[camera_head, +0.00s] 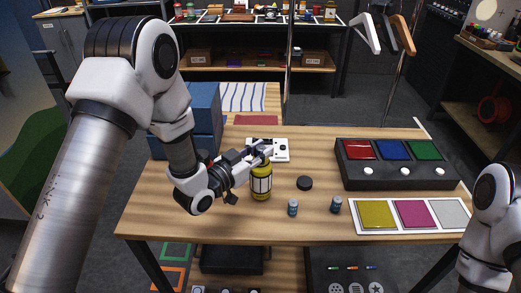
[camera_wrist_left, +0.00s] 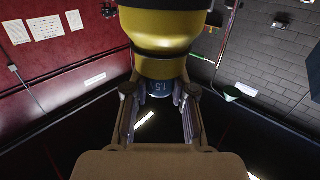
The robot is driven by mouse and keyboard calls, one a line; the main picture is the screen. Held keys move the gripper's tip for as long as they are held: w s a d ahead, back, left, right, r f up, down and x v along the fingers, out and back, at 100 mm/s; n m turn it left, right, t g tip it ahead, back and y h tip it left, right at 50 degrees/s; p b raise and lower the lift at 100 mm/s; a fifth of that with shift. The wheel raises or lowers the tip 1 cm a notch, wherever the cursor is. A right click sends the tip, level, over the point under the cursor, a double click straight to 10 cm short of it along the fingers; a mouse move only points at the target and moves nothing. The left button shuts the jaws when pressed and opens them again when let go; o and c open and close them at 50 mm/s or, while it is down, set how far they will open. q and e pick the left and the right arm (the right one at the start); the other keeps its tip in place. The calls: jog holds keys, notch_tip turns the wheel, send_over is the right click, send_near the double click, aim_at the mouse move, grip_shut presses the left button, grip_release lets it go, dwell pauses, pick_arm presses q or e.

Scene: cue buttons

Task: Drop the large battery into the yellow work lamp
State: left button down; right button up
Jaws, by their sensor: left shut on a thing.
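The yellow work lamp (camera_head: 261,187) stands upright on the wooden table; its yellow body also fills the top middle of the left wrist view (camera_wrist_left: 165,65). My left gripper (camera_head: 263,152) is at the lamp's top, shut on the large battery (camera_wrist_left: 160,89). The battery is dark blue with "1.5" on it and shows between the fingers, right against the lamp in the picture. How far it sits inside the lamp is hidden. Two smaller batteries (camera_head: 293,207) (camera_head: 336,205) stand on the table to the right. My right gripper is out of view.
A black round cap (camera_head: 304,183) lies right of the lamp. A dark box with coloured buttons (camera_head: 392,180) and a tray of coloured squares (camera_head: 355,228) are at the right. Blue boxes (camera_head: 203,105) stand behind my left arm. A white panel (camera_head: 281,155) lies behind the lamp.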

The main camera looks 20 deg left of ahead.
pick_arm(q)
jog(key=c, duration=0.9)
grip_release()
jog(key=v, duration=1.2)
